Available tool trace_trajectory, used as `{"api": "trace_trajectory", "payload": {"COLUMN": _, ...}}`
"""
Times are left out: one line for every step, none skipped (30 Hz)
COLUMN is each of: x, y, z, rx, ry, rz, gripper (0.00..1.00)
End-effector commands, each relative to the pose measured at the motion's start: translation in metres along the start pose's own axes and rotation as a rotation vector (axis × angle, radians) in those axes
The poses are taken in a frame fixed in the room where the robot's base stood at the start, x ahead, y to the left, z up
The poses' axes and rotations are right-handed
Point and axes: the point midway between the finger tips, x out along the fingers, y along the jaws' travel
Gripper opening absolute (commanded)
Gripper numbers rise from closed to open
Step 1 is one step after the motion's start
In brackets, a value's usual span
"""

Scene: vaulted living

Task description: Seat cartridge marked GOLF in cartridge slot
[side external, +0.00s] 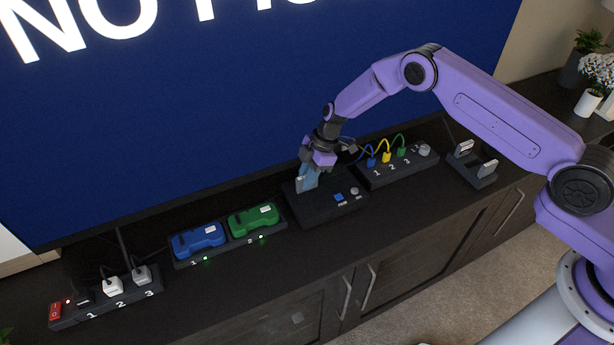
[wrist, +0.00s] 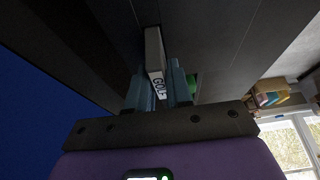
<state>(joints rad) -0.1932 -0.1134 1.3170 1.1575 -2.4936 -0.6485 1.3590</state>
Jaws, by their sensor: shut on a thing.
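My gripper (side external: 307,182) has its blue-grey fingers shut on the cartridge marked GOLF (side external: 299,185), over the left part of a black console (side external: 325,207). In the wrist view the grey cartridge (wrist: 153,48) sits between the two fingers (wrist: 160,88), with its white GOLF label facing the camera. The console has a blue button and a grey knob on its right part. The cartridge slot is hidden by the fingers and cartridge. I cannot tell whether the cartridge's lower end is above the slot or inside it.
A rack (side external: 472,167) with grey-white cartridges stands at the right. A panel with blue, yellow and green cables (side external: 398,170) is right of the console. Blue (side external: 198,240) and green (side external: 253,219) devices and a power strip (side external: 105,297) are left. A large screen (side external: 200,110) rises behind.

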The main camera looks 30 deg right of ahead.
Motion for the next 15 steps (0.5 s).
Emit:
{"api": "trace_trajectory", "payload": {"x": -0.0003, "y": 0.0004, "z": -0.0002, "rx": 0.0, "ry": 0.0, "rz": 0.001, "gripper": 0.0}}
{"api": "trace_trajectory", "payload": {"x": -0.0004, "y": 0.0004, "z": -0.0003, "rx": -0.001, "ry": 0.001, "rz": 0.001, "gripper": 0.0}}
{"api": "trace_trajectory", "payload": {"x": -0.0005, "y": 0.0004, "z": -0.0003, "rx": -0.001, "ry": 0.0, "rz": 0.001, "gripper": 0.0}}
{"api": "trace_trajectory", "payload": {"x": -0.0005, "y": 0.0004, "z": -0.0003, "rx": -0.001, "ry": 0.0, "rz": 0.001, "gripper": 0.0}}
{"api": "trace_trajectory", "payload": {"x": -0.0005, "y": 0.0003, "z": -0.0003, "rx": -0.001, "ry": 0.0, "rz": 0.001, "gripper": 0.0}}
{"api": "trace_trajectory", "payload": {"x": -0.0003, "y": 0.0003, "z": -0.0002, "rx": -0.001, "ry": 0.0, "rz": 0.001, "gripper": 0.0}}
{"api": "trace_trajectory", "payload": {"x": 0.0002, "y": 0.0002, "z": 0.0, "rx": -0.001, "ry": 0.0, "rz": 0.001, "gripper": 0.0}}
{"api": "trace_trajectory", "payload": {"x": 0.0009, "y": 0.0002, "z": 0.0003, "rx": -0.001, "ry": 0.0, "rz": 0.001, "gripper": 0.0}}
{"api": "trace_trajectory", "payload": {"x": 0.0019, "y": 0.0002, "z": 0.0006, "rx": -0.001, "ry": 0.0, "rz": 0.0, "gripper": 0.0}}
{"api": "trace_trajectory", "payload": {"x": 0.0026, "y": 0.0002, "z": 0.0009, "rx": -0.001, "ry": 0.0, "rz": 0.001, "gripper": 0.0}}
{"api": "trace_trajectory", "payload": {"x": 0.0022, "y": 0.0003, "z": 0.0007, "rx": -0.001, "ry": 0.0, "rz": 0.001, "gripper": 0.3}}
{"api": "trace_trajectory", "payload": {"x": 0.002, "y": 0.0003, "z": 0.0006, "rx": -0.001, "ry": 0.0, "rz": 0.001, "gripper": 0.43}}
{"api": "trace_trajectory", "payload": {"x": 0.002, "y": 0.0002, "z": 0.0006, "rx": -0.001, "ry": 0.0, "rz": 0.001, "gripper": 0.45}}
{"api": "trace_trajectory", "payload": {"x": 0.0021, "y": 0.0002, "z": 0.0006, "rx": -0.001, "ry": 0.0, "rz": 0.001, "gripper": 0.45}}
{"api": "trace_trajectory", "payload": {"x": 0.0021, "y": 0.0002, "z": 0.0006, "rx": -0.001, "ry": 0.0, "rz": 0.001, "gripper": 0.45}}
